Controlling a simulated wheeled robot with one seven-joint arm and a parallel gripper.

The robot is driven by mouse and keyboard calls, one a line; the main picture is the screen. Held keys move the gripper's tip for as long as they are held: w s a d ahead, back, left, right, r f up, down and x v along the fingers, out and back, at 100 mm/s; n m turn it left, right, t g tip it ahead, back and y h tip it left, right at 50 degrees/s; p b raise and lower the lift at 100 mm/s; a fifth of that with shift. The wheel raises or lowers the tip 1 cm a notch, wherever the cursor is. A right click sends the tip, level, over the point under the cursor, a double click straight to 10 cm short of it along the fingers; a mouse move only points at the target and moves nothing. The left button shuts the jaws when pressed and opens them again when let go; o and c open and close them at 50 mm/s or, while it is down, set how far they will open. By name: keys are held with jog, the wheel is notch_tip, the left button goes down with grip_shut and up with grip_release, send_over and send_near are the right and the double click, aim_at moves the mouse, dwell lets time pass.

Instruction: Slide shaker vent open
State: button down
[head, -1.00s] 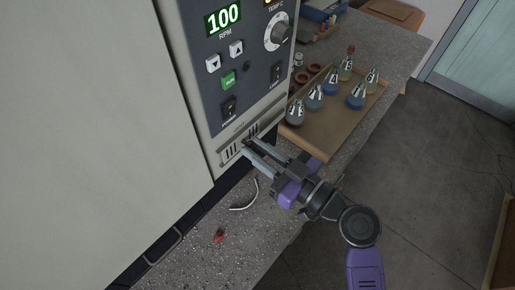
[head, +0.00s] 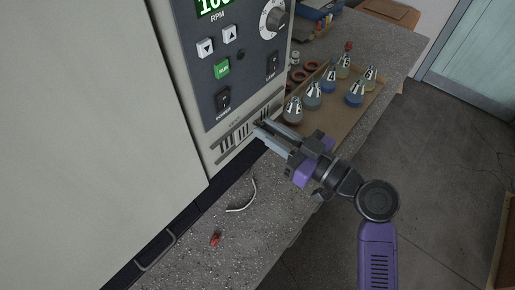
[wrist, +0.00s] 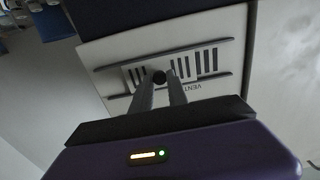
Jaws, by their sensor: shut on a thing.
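The vent (head: 234,141) is a slotted strip low on the shaker's front, below the control panel. Several dark slots show to the left of my gripper (head: 262,128) in the head view. In the wrist view the vent (wrist: 207,62) has dark slots to the right of a small dark round knob (wrist: 159,76) and narrower ones to its left. My gripper (wrist: 160,84) is shut on the knob, with one finger on each side of it. In the head view my fingers hide the knob.
The shaker's panel has a green button (head: 222,70) and a dial (head: 277,19). A tray (head: 328,131) of several flasks stands on the bench to the right.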

jog(key=w+d+b, duration=0.1)
jog(key=w+d, duration=0.1)
jog(key=w, duration=0.1)
jog(key=shift+d+f+b, duration=0.1)
jog(key=shift+d+b, duration=0.1)
jog(key=shift+b, duration=0.2)
jog(key=shift+w+d, duration=0.2)
jog(key=c, duration=1.3)
grip_release()
jog(key=shift+w, duration=0.1)
jog(key=b, duration=0.1)
send_near(267, 111)
jog(key=shift+v, duration=1.15)
